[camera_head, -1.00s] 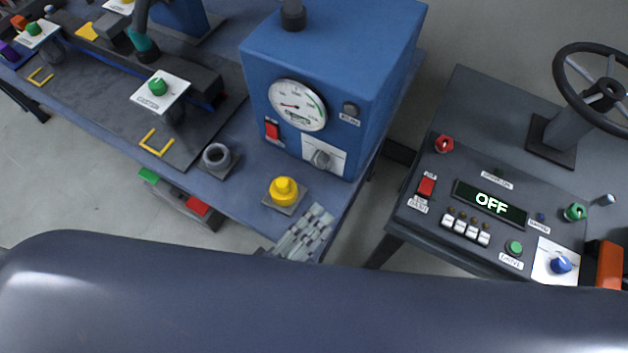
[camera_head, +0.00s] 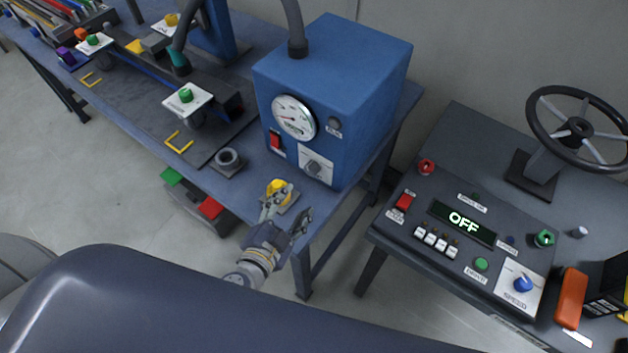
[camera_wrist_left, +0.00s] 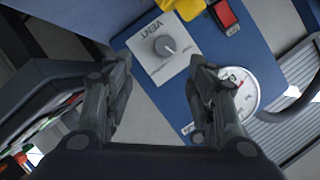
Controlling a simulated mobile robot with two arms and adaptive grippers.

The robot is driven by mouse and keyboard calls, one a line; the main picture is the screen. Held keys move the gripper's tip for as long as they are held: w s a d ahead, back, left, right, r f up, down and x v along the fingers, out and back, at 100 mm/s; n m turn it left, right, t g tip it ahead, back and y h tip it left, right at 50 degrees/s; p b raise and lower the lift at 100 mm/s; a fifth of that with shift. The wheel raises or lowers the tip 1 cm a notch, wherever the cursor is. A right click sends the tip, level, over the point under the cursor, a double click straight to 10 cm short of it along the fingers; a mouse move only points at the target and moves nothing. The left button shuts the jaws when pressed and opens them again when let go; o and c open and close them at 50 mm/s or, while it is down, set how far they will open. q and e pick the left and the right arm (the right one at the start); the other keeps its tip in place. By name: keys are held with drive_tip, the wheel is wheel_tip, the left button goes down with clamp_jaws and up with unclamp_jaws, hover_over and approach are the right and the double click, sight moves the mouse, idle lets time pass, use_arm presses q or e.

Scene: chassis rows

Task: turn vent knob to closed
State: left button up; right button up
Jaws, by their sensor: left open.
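The vent knob (camera_head: 314,168) is a small grey dial on a white plate, low on the front of the blue box (camera_head: 340,90). In the left wrist view the knob (camera_wrist_left: 165,46) shows beside the printed word VENT, ahead of the gap between my fingers. Its exact pointer setting is too small to read. My left gripper (camera_head: 289,207) is open and empty, in front of and below the box near the table edge. Its two spread fingers also show in the left wrist view (camera_wrist_left: 160,68), apart from the knob. My right gripper is not in view.
A red switch (camera_head: 275,141) and a round gauge (camera_head: 294,117) are left of the knob. A grey ring (camera_head: 227,158) stands further left. A control console (camera_head: 455,260) reading OFF stands right, across a gap.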

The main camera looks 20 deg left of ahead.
sight(309, 173)
use_arm(q)
drive_tip(key=p+x, duration=0.1)
drive_tip(key=x, duration=0.5)
drive_tip(key=p+x, duration=0.1)
drive_tip(key=x, duration=0.2)
drive_tip(key=shift+w+a+r+p, duration=0.15)
drive_tip(key=shift+w+a+p, duration=0.15)
drive_tip(key=shift+a+p, duration=0.05)
drive_tip(key=shift+x, duration=0.8)
drive_tip(key=shift+s, duration=0.1)
drive_tip(key=c, duration=1.1)
